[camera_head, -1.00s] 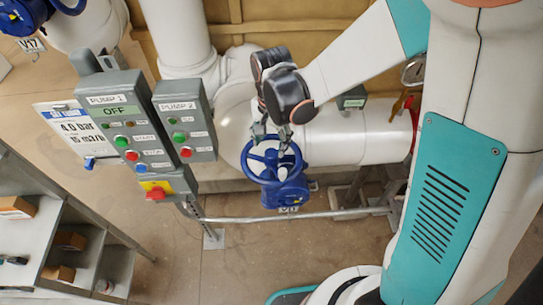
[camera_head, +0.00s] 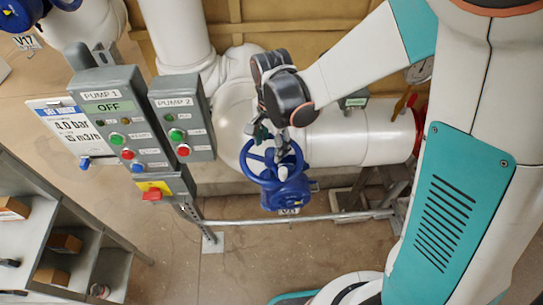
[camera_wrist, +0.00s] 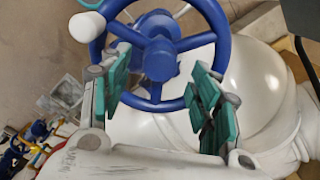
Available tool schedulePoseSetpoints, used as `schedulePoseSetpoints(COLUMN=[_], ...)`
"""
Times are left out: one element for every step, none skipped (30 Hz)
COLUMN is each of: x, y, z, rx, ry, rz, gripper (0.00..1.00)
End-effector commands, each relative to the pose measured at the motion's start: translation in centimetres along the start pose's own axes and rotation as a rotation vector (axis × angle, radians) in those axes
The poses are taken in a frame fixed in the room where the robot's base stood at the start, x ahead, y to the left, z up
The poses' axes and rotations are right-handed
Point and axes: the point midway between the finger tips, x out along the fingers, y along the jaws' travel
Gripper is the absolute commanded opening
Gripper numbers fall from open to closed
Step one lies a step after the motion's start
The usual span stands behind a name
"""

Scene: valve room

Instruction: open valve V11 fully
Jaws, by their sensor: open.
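The blue handwheel (camera_head: 249,167) belongs to a blue valve whose tag (camera_head: 289,211) reads V11, on the white pipe. In the wrist view the handwheel (camera_wrist: 203,39) shows its rim, spokes and round hub. My gripper (camera_head: 273,142) is over the far part of the wheel in the head view. In the wrist view my gripper (camera_wrist: 162,88) is open. Its two teal-padded fingers lie on either side of the lower rim and a spoke, with a gap between them. I cannot tell whether either finger touches the wheel.
Pump panels (camera_head: 117,118) and (camera_head: 183,118) stand left of the valve; pump 1 reads OFF. A red button (camera_head: 152,195) sits below. A metal rail (camera_head: 245,220) runs in front. Shelves (camera_head: 25,235) stand at lower left. Another blue valve, V17 (camera_head: 18,15), is at upper left.

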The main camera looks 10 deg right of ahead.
Motion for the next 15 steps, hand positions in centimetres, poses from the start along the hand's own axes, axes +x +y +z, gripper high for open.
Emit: schedulePoseSetpoints(x=[0.7,0.9,1.2,1.4,1.6,1.9,2.1,2.4,2.6,2.9,3.1,3.4,3.6,3.8,4.1], y=[0.0,0.0,0.0,0.0,0.0,0.0,0.0,0.0,0.0,0.0,0.0,0.0,0.0,0.0,0.0], z=[0.0,0.0,0.0,0.0,0.0,0.0,0.0,0.0,0.0,0.0,0.0,0.0,0.0,0.0,0.0], rx=[0.000,0.000,0.000,0.000,0.000,0.000,0.000,0.000,0.000,0.000,0.000,0.000,0.000,0.000,0.000], ry=[0.000,0.000,0.000,0.000,0.000,0.000,0.000,0.000,0.000,0.000,0.000,0.000,0.000,0.000,0.000], rz=[0.000,0.000,0.000,0.000,0.000,0.000,0.000,0.000,0.000,0.000,0.000,0.000,0.000,0.000,0.000], gripper=[0.57,0.57,0.57,0.57,0.57,0.57,0.57,0.57,0.57,0.57,0.57,0.57,0.57,0.57,0.57])
